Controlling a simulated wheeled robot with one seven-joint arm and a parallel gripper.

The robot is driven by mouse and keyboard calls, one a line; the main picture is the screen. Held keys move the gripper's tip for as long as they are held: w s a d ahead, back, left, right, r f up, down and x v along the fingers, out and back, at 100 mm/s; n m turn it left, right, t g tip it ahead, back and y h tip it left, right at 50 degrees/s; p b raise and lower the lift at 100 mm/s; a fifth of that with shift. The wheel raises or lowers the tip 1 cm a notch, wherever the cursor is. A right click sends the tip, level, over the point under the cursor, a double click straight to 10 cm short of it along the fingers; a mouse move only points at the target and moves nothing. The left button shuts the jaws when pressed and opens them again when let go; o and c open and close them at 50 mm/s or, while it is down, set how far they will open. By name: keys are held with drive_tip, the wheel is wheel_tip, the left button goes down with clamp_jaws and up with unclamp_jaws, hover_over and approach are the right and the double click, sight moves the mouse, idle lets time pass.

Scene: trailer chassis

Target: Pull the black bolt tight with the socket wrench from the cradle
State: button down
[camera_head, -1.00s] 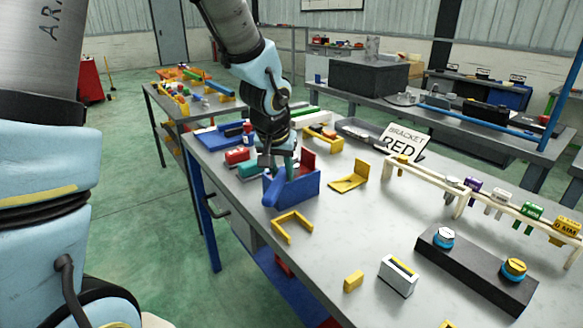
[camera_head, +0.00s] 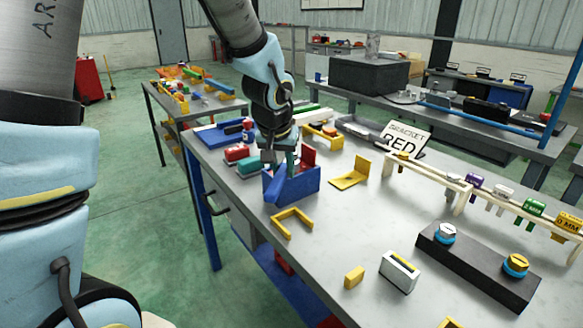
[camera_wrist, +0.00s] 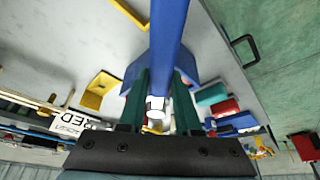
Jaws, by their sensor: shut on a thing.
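My gripper (camera_head: 280,160) is shut on a blue bar-shaped tool with a pale end, apparently the socket wrench (camera_head: 277,189). In the wrist view the wrench (camera_wrist: 168,40) runs between the green fingers (camera_wrist: 158,100), its white end (camera_wrist: 156,103) low between them. In the head view its handle slants down in front of a blue box (camera_head: 305,186) with an upright red plate (camera_head: 308,159). I cannot tell whether the wrench touches the box, or whether the box is the cradle. I cannot make out a black bolt.
A dark block (camera_head: 475,268) carries a silver-topped and a gold-topped piece. Yellow brackets (camera_head: 291,222) (camera_head: 350,175) lie near the box. A cream rail (camera_head: 425,178) with coloured tags and a "BRACKET RED" sign (camera_head: 404,141) stand at right. Bare tabletop (camera_head: 340,230) lies between.

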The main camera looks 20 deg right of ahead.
drive_tip(key=shift+d, duration=0.1)
drive_tip(key=shift+r, duration=0.15)
drive_tip(key=shift+r+p, duration=2.15)
drive_tip(key=shift+r, duration=0.8)
drive_tip(key=shift+s, duration=0.15)
